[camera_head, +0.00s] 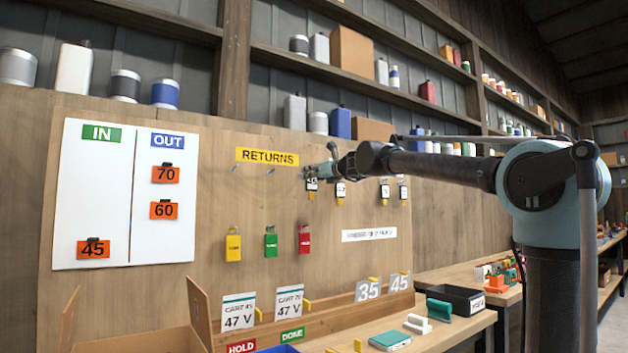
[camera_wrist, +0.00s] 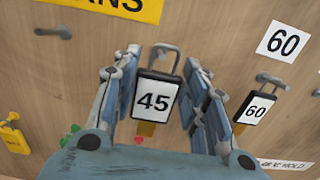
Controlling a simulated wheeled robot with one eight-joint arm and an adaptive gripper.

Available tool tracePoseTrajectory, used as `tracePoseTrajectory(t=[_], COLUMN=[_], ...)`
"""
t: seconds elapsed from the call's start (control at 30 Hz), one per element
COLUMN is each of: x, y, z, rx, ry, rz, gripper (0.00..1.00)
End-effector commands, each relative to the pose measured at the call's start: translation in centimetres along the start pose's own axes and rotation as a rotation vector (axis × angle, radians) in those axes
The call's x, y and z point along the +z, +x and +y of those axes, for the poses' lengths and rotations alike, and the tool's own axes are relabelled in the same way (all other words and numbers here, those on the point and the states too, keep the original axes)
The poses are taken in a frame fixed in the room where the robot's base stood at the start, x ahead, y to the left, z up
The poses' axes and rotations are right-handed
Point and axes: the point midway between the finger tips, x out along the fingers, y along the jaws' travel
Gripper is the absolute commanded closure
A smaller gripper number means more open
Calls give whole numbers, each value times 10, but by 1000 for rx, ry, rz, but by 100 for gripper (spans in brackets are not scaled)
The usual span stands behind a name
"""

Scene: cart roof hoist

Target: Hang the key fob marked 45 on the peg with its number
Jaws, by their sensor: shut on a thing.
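The key fob marked 45 (camera_wrist: 155,100) is a black-framed tag with a white face, a grey loop on top and a tan tip below. My gripper (camera_wrist: 162,82) has a finger on each side of it and is shut on it, upright in front of the board. In the head view my gripper (camera_head: 331,165) and the fob (camera_head: 312,184) are just right of and below the RETURNS sign. I cannot tell whether the loop is around a peg. No board label for 45 shows in the wrist view; a 60 label (camera_wrist: 283,42) does.
The fob marked 60 (camera_wrist: 256,107) hangs close on the right. Other fobs (camera_head: 384,191) hang further right. Yellow (camera_head: 233,245), green (camera_head: 271,243) and red (camera_head: 305,240) tags hang lower. A bench lies below.

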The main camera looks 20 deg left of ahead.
Motion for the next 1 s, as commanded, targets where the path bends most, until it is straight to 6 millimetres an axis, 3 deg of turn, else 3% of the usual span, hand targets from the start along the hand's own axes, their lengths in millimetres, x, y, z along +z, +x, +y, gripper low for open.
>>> tracePoseTrajectory(t=[0.37, 1.0], x=[0, 0], y=[-4, -50], z=[0, 0], rx=[0, 0], ry=[0, 0], rz=[0, 0], gripper=[88, 88])
